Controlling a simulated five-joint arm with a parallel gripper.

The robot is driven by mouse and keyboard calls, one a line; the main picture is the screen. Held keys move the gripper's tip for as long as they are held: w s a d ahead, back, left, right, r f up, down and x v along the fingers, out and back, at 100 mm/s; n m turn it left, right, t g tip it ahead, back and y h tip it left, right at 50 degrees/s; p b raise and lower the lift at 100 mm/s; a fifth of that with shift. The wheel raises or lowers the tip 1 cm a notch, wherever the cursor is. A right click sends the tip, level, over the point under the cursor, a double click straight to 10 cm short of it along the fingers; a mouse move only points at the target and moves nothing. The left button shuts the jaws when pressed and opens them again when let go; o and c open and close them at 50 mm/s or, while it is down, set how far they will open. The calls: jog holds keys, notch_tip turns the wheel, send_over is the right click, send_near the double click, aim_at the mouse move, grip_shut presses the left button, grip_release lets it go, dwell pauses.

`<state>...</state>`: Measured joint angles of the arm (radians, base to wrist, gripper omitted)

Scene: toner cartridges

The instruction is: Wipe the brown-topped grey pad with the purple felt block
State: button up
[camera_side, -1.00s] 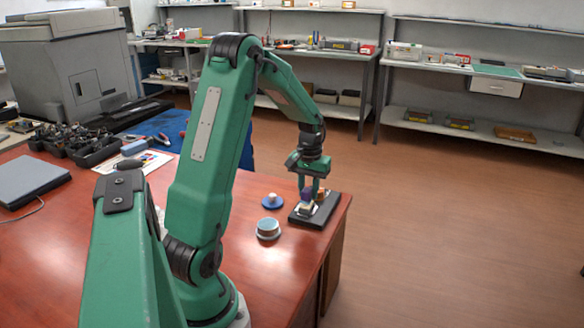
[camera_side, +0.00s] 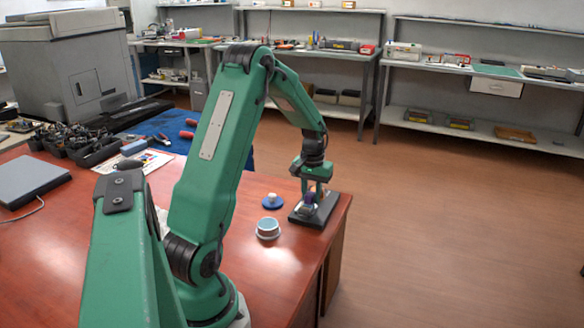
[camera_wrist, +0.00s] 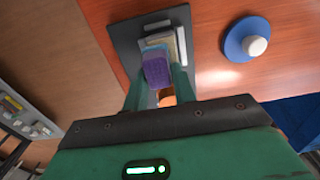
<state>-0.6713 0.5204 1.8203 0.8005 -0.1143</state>
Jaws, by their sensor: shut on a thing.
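The purple felt block (camera_wrist: 157,70) is between the two fingers of my gripper (camera_wrist: 159,87), which is shut on it; in the side view my gripper (camera_side: 310,193) is low over the black base plate (camera_side: 327,211). In the wrist view a layered grey and tan pad (camera_wrist: 158,42) shows just beyond the block on the plate. The block covers part of it, and I cannot tell whether they touch. An orange-brown piece (camera_wrist: 166,98) shows behind the block, partly hidden by my gripper. I cannot tell for sure which piece is the brown-topped grey pad.
A blue disc with a white knob (camera_wrist: 246,40) stands beside the plate on the red desk. A round grey-blue tub (camera_side: 268,229) stands nearer the arm. The desk's right edge (camera_side: 345,215) is close to the plate. Open desk lies left of the tub.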

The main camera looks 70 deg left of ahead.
jog(key=shift+s+d, duration=0.85)
jog(key=shift+r, duration=4.05)
jog(key=shift+s, duration=0.1)
